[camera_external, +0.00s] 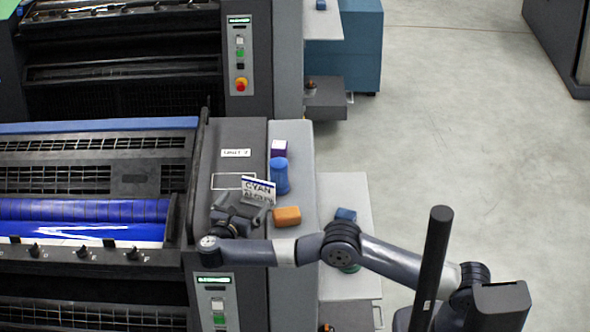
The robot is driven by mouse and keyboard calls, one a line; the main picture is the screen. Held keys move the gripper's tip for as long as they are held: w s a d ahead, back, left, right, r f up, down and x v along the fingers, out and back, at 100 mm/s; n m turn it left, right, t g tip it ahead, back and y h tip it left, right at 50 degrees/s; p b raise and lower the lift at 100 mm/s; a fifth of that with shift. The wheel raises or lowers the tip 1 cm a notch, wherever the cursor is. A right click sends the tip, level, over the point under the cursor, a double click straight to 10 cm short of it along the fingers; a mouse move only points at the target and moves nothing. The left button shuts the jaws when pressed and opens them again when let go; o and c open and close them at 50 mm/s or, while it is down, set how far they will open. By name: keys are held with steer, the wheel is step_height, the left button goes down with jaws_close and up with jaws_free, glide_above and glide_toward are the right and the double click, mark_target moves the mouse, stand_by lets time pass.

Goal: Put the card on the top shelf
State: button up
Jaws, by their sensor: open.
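The card (259,187), white with a dark blue top band and the word CYAN, stands tilted at the edge between the dark unit top and the pale grey upper shelf (303,161). My gripper (244,208) is open right in front of the card's lower part. Its fingers overlap the card's lower edge in the picture. I cannot tell whether they touch it. The card's bottom is partly hidden. A lower pale shelf (352,270) lies to the right of the upper one.
A blue cylinder (279,175), a purple and white box (278,148) and an orange block (287,216) stand on the upper shelf. A blue block (346,214) is on the lower shelf. A white outlined rectangle (219,188) marks the dark unit top. Floor is clear at right.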

steer(key=shift+v, duration=1.05)
steer(key=shift+c, duration=0.2)
steer(key=shift+s, duration=0.2)
steer(key=shift+c, duration=0.9)
steer(key=shift+a, duration=0.1)
steer(key=c, duration=1.2)
steer(key=shift+r, duration=0.1)
steer(key=shift+c, duration=0.2)
